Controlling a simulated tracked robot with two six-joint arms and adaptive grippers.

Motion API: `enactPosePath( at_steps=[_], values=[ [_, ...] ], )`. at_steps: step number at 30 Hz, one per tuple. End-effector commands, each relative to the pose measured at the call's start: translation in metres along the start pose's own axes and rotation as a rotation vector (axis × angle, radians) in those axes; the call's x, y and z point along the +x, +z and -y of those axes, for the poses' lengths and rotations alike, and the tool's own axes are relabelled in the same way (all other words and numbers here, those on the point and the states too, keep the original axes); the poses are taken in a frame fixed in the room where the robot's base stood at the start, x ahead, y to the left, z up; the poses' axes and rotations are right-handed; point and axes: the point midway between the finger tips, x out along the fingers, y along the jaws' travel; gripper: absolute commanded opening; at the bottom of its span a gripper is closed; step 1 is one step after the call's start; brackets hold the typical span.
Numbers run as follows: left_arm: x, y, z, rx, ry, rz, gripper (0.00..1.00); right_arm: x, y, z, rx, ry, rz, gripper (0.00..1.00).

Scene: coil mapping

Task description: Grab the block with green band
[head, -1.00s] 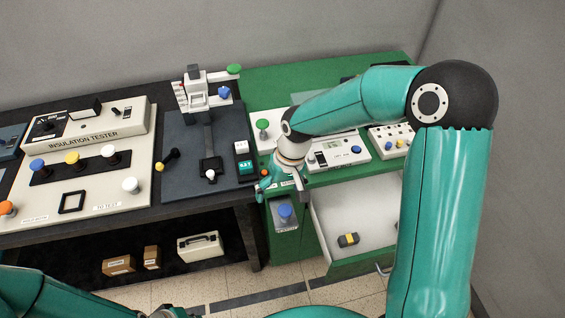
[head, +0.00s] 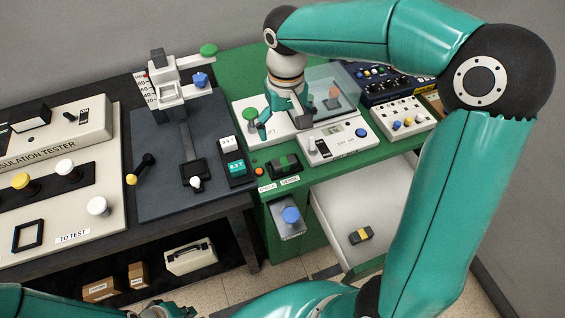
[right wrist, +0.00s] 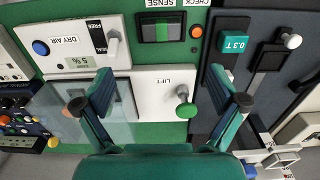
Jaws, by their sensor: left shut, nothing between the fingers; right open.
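The dark block with a green band (head: 283,165) sits in a slot by the CHECK and SENSE labels on the green bench. It also shows at the top of the right wrist view (right wrist: 161,31). My right gripper (head: 284,120) is open and empty, above the white LIFT panel and behind the block. In the right wrist view its spread fingers (right wrist: 160,103) frame the LIFT panel, and the block lies beyond them. My left gripper (head: 165,311) is shut and empty at the bottom edge of the head view, partly cut off.
A block with a yellow band (head: 361,236) lies in the open white drawer (head: 335,205). A DRY AIR panel (head: 338,137) stands right of the slot, near a clear glass cover (head: 345,88). A green-topped knob (right wrist: 186,108) stands on the LIFT panel. A 0.3 T meter (head: 236,168) is left.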

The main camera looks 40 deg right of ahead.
Motion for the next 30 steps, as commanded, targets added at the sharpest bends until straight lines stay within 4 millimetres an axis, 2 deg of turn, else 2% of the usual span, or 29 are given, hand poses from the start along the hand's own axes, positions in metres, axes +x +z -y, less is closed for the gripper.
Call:
enactPosePath(
  at_steps=[3,9,17,24,30],
  values=[
    [0.001,0.0,0.0,0.0,0.0,-0.001,0.0,0.028,0.001,0.0,0.001,0.001,0.007,0.96],
    [0.002,0.0,0.001,0.0,0.0,-0.001,0.0,0.06,0.0,0.001,-0.001,0.0,0.003,0.96],
    [0.0,0.0,0.0,0.0,0.0,-0.001,0.0,0.076,-0.001,0.002,-0.002,0.0,0.003,0.96],
    [-0.004,0.0,-0.002,0.0,0.0,-0.001,0.0,0.109,-0.004,0.003,-0.002,0.0,0.004,0.96],
    [-0.005,0.0,-0.002,0.0,0.0,-0.001,0.0,0.121,-0.005,0.003,-0.001,-0.002,0.001,0.96]
  ],
)
